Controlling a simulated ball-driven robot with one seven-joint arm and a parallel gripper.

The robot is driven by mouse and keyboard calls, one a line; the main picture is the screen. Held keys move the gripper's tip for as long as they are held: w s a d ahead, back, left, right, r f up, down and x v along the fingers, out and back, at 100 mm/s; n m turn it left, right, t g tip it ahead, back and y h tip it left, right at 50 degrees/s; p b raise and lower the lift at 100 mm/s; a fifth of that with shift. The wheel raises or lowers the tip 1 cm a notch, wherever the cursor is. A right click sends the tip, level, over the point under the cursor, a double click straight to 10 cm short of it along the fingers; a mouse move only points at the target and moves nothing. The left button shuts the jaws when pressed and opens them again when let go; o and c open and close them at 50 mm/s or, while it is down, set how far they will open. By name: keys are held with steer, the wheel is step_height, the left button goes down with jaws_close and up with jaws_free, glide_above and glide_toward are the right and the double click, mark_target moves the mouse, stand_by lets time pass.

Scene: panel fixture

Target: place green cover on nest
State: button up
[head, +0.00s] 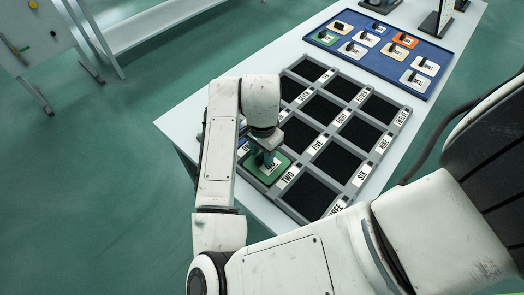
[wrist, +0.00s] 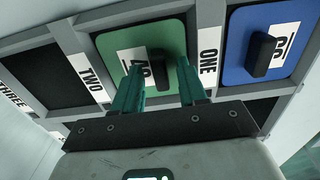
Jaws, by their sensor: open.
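A green cover (head: 257,176) with a black upright handle and a white number label lies in a compartment of the grey grid fixture (head: 335,112), between the labels ONE and TWO. It also shows in the wrist view (wrist: 108,46). My gripper (head: 268,160) is over it. In the wrist view my gripper (wrist: 160,75) is open, its teal fingers on either side of the handle. I cannot tell whether they touch it, or whether the cover is fully seated. A second, smaller-looking green cover (head: 332,41) lies in the blue tray (head: 440,55).
A blue cover (wrist: 285,35) sits in the neighbouring compartment beside label ONE. Several other compartments are empty and dark. The tray at the back holds several white and orange covers. The white table's (head: 185,122) left edge is bare. A white rack stands at the far left.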

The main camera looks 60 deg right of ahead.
mark_target(262, 155)
step_height(262, 155, up, 12)
steer(key=p, duration=0.1)
steer(key=shift+p, duration=0.3)
steer(key=shift+f, duration=0.1)
stand_by(0.3)
